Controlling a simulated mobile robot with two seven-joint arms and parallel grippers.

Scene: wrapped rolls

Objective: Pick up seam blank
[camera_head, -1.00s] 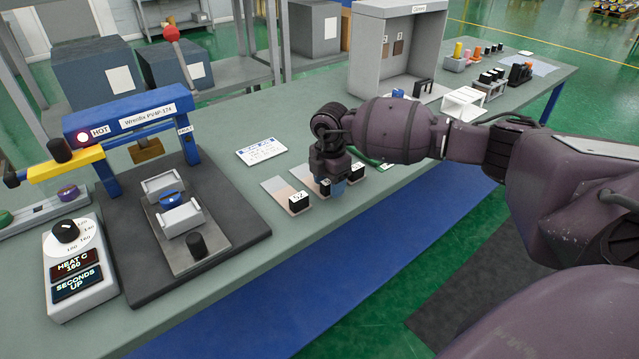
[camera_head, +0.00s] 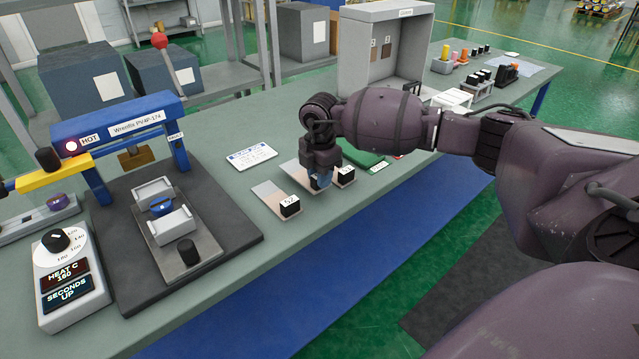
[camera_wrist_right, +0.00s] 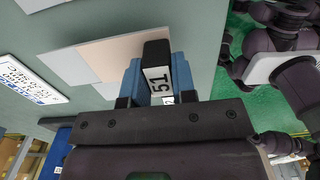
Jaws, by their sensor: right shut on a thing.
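My right gripper (camera_head: 320,182) is over the front edge of the bench, its blue fingers shut on the black block of a seam blank (camera_head: 301,174). In the right wrist view, the gripper (camera_wrist_right: 158,78) grips that block, labelled 51, from both sides. The blank's flat two-tone strip (camera_wrist_right: 108,52), pale grey and beige, stretches away from the block. Whether it is clear of the bench is hard to tell. A blank labelled 52 (camera_head: 289,207) lies to the left, and another black-ended blank (camera_head: 346,174) lies to the right. My left gripper is not in view.
A heated press (camera_head: 165,215) with a dial box (camera_head: 70,285) stands at left. A printed card (camera_head: 251,157) lies behind the blanks. A green pad (camera_head: 362,158) is close to the right of the gripper. A grey booth (camera_head: 365,60) stands farther back.

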